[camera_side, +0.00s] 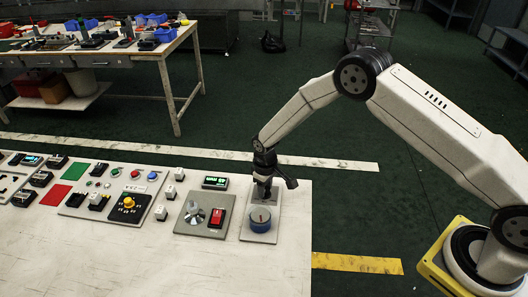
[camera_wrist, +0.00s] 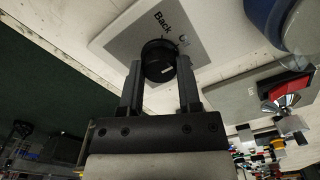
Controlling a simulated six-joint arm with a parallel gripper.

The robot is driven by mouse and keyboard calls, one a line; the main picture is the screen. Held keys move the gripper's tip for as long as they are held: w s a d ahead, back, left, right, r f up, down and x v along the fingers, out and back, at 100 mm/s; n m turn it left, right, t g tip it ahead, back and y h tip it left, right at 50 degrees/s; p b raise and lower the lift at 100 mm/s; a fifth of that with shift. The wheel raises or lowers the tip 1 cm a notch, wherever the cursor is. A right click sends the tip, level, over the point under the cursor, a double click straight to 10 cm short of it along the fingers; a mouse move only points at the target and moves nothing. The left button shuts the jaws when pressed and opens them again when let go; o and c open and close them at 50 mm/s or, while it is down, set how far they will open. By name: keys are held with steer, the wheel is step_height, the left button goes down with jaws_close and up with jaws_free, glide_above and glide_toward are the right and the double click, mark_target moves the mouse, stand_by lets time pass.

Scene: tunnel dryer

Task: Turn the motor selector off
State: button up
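A round black knob (camera_wrist: 158,62) with a white line sits on a light grey plate (camera_wrist: 117,40). The word "Back" is printed beside it in the wrist view. It looks like the motor selector, though no name for it is readable. The white line is tilted. My gripper (camera_wrist: 160,68) has one finger on each side of this knob, with the gap about the knob's width. It looks shut on the knob. In the side view my gripper (camera_side: 264,190) points down at the far end of the plate (camera_side: 258,238) and hides the knob.
A blue round dial (camera_side: 260,219) stands on the same plate, in front of my gripper. To its left are a red switch (camera_side: 217,217), a silver knob (camera_side: 194,213) and a green-lit display (camera_side: 215,183). More buttons and panels lie farther left. The panel's right edge is close to my gripper.

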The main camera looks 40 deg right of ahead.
mark_target(266, 189)
steer(key=o, duration=0.5)
steer(key=shift+c, duration=0.2)
steer(key=shift+r, duration=0.1)
steer(key=shift+r, duration=3.8)
steer(key=shift+r, duration=0.1)
steer(key=shift+s+d+r, duration=0.1)
steer(key=shift+s+r, duration=0.05)
steer(key=shift+r, duration=0.05)
steer(key=s+d+r+m+t, duration=0.1)
steer(key=s+d+r, duration=0.1)
steer(key=s+r, duration=0.2)
steer(key=s+d+r+m, duration=0.1)
steer(key=s+r, duration=0.3)
steer(key=s, duration=0.7)
steer(key=s+d+r+m+t, duration=0.1)
steer(key=s+d+r, duration=0.3)
steer(key=s, duration=0.4)
steer(key=shift+r+t, duration=0.2)
steer(key=shift+t, duration=0.1)
